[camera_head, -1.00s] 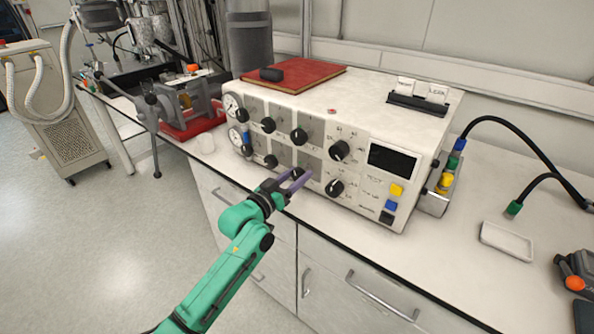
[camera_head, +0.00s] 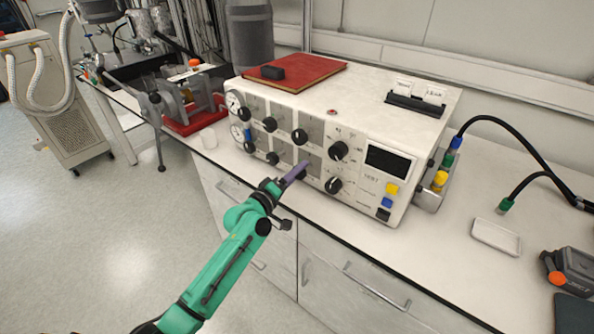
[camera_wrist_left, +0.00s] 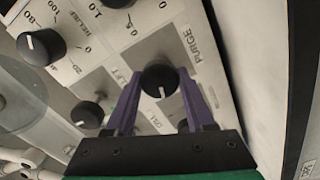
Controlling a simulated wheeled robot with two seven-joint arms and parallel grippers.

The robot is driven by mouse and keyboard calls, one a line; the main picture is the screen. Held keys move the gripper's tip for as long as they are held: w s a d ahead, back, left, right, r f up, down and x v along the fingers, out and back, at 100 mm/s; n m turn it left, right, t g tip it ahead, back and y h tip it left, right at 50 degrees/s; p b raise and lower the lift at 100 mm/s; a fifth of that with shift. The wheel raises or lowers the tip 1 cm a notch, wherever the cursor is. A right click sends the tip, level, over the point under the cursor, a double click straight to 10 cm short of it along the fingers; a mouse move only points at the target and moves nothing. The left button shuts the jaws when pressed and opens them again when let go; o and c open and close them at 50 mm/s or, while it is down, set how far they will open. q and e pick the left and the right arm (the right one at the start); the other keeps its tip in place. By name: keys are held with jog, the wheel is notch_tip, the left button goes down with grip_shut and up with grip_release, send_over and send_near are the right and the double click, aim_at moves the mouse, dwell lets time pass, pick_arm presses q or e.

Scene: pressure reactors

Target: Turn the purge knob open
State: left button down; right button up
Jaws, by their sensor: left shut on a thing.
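The purge knob (camera_wrist_left: 159,80) is a round black knob with a white mark, next to the word PURGE on the panel. Its mark points toward the bottom of the left wrist view. My left gripper (camera_wrist_left: 160,86) has its purple fingers on either side of this knob and is shut on it. My right gripper is not in view.
Other black knobs sit close by, one at lower right (camera_head: 333,185) and one above (camera_head: 300,136). A red book (camera_head: 310,74) lies on the box. A white tray (camera_head: 496,237) rests on the bench at right.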

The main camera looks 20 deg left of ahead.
pick_arm(q)
jog(key=shift+n, duration=1.4)
jog(key=shift+c, duration=1.3)
grip_release()
jog(key=b+v, duration=0.2)
jog(key=v, duration=1.2)
jog(key=shift+s, duration=0.3)
jog(key=shift+a+f, duration=0.1)
